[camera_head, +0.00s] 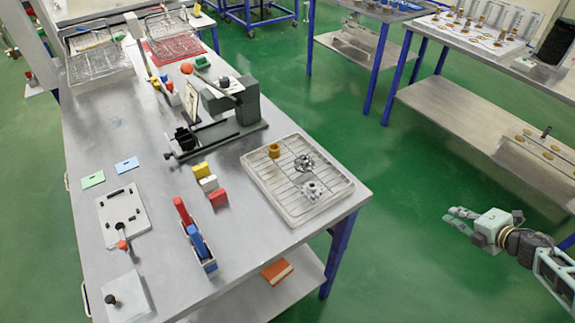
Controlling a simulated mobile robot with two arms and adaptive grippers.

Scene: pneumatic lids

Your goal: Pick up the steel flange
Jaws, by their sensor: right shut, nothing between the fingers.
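Two silvery metal parts lie on a wire rack in a shallow pale tray (262,193) at the right end of the workbench. One is a darker, shiny part (304,163); the other is a lighter, knobbed part (312,189) nearer the front. Either could be the steel flange; they are too small to tell apart surely. My right gripper (458,216) is over the green floor, well to the right of the tray. It is shut and empty, with its fingers pointing left. My left gripper is not in view.
A brass-coloured cylinder (274,151) stands in the same tray. A grey vise (222,118) is behind it, and coloured blocks (208,183) and a holder with red and blue handles (198,247) are to its left. Open floor separates the bench from my right arm.

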